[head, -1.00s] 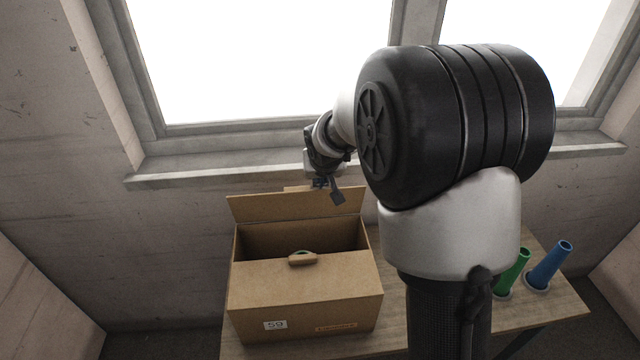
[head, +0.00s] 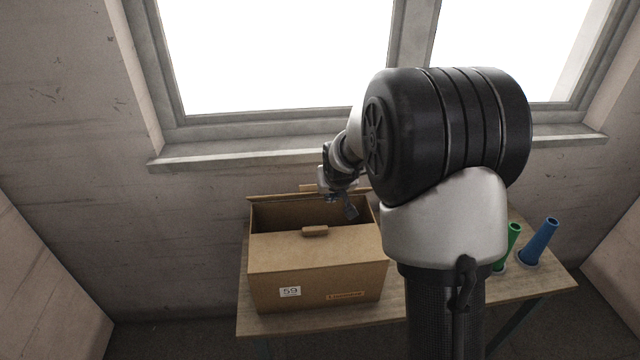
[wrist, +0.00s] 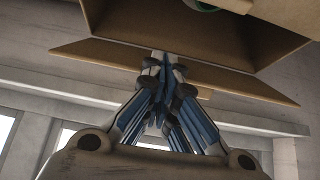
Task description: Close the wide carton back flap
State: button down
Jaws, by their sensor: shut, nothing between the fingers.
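The wide cardboard carton (head: 315,293) stands on the table, its front panel facing me. Its back flap (head: 275,198) shows as a thin strip along the far top edge, nearly edge-on. In the wrist view the back flap (wrist: 245,83) is a long brown strip below the carton opening. My gripper (head: 350,212) is shut and empty at the right part of the back flap. Its fingers (wrist: 159,62) overlap the flap in the wrist view; whether they touch it I cannot tell.
The wooden table (head: 300,325) holds a green cone (head: 511,240) and a blue cone (head: 540,240) at the right, beyond my arm. The window sill (head: 230,157) and wall stand close behind the carton.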

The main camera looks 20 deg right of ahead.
jog(key=f+b, duration=0.1)
jog(key=s+f+b, duration=0.1)
jog(key=f, duration=0.1)
jog(key=s+f+b, duration=0.1)
jog(key=shift+s+d+f+b, duration=0.15)
jog(key=shift+s+d+b, duration=0.1)
jog(key=shift+d+b, duration=0.1)
jog(key=shift+s+a+f+t, duration=0.1)
jog(key=shift+s+f+t, duration=0.1)
jog(key=shift+f, duration=0.2)
jog(key=shift+s+a+f+t, duration=0.1)
jog(key=shift+f+t, duration=0.1)
jog(key=shift+f, duration=0.2)
jog(key=shift+s+d+f+t, duration=0.15)
jog(key=shift+s+f+t, duration=0.15)
jog(key=shift+r, duration=0.15)
jog(key=shift+r+p, duration=0.55)
jog(key=shift+r, duration=0.15)
